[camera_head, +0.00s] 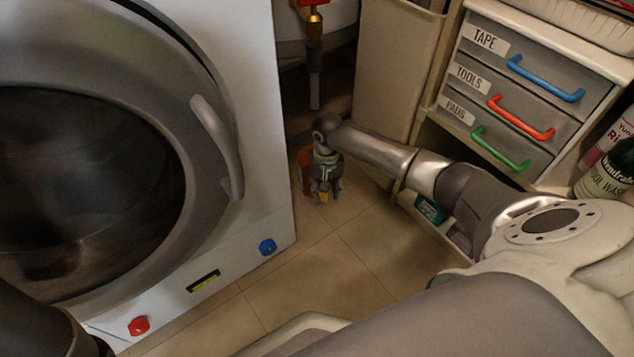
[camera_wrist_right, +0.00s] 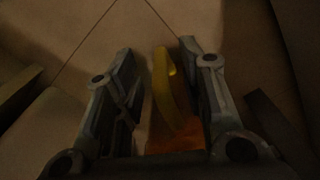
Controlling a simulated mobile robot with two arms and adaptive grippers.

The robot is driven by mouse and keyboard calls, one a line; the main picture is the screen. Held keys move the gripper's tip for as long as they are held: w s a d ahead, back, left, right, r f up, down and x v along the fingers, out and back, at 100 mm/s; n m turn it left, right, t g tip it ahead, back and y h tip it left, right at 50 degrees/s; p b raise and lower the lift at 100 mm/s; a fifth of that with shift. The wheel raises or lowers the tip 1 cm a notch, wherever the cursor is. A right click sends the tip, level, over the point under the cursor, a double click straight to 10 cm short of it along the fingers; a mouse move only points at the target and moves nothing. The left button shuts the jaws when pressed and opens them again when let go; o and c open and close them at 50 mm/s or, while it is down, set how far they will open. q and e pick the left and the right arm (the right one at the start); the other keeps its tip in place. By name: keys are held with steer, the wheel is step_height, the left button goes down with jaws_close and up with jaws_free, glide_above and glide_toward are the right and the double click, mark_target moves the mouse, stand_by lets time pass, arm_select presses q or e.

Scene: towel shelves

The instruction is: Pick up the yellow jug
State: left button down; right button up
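The yellow jug shows in the right wrist view as a yellow upright part (camera_wrist_right: 171,88) with a darker orange part (camera_wrist_right: 176,138) below it. In the head view an orange patch (camera_head: 305,172) shows behind my right gripper (camera_head: 325,192), low in the gap beside the washing machine. My right gripper's fingers (camera_wrist_right: 158,52) are apart, with the yellow part between them. It is nearer the right finger, with a clear gap on the left. The gripper hides most of the jug in the head view. My left gripper is not in view.
A white washing machine (camera_head: 257,205) stands on the left. A drawer unit (camera_head: 484,45) with blue, red and green handles and bottles (camera_head: 607,172) is on the right. A tall beige panel (camera_head: 392,65) borders the narrow gap. The tiled floor (camera_head: 330,255) in front is clear.

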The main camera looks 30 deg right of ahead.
step_height(320, 180, down, 3)
steer(key=shift+r+b, duration=0.2)
steer(key=shift+b, duration=0.65)
steer(key=shift+r, duration=0.1)
jaws_close()
